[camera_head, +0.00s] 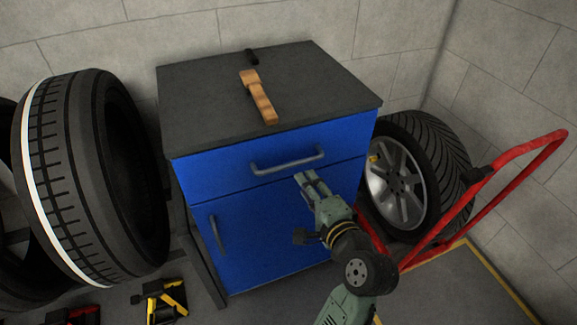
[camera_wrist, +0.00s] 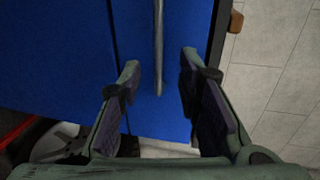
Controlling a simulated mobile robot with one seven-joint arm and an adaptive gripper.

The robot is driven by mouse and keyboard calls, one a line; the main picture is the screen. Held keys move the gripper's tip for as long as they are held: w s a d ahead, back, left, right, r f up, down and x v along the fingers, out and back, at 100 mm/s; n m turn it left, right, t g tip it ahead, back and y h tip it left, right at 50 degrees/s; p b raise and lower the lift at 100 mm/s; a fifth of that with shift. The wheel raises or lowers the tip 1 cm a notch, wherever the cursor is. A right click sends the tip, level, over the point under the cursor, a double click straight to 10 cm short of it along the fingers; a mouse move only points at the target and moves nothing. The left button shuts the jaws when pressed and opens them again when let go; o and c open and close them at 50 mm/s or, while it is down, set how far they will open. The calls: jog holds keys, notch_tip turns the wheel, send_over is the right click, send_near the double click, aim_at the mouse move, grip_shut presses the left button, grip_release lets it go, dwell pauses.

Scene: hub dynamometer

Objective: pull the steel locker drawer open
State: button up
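The blue steel locker (camera_head: 262,232) has a dark top, and its drawer (camera_head: 215,174) looks shut, flush with the front. The grey bar handle (camera_head: 287,163) runs across the drawer front. My gripper (camera_head: 306,178) is just below the right part of the handle. In the wrist view my gripper (camera_wrist: 160,68) is open and empty. The handle (camera_wrist: 159,40) appears in the gap between its two fingers, apart from both. How far the fingertips are from the drawer front is hard to tell.
A large tyre (camera_head: 85,175) stands left. A wheel (camera_head: 410,180) on a red-framed trolley (camera_head: 500,180) stands close on the right.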

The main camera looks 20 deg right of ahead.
aim_at(291, 163)
jog(key=b+x, duration=0.7)
jog(key=x, duration=0.4)
jog(key=shift+b, duration=0.35)
jog(key=shift+s, duration=0.1)
grip_shut()
dwell(0.5)
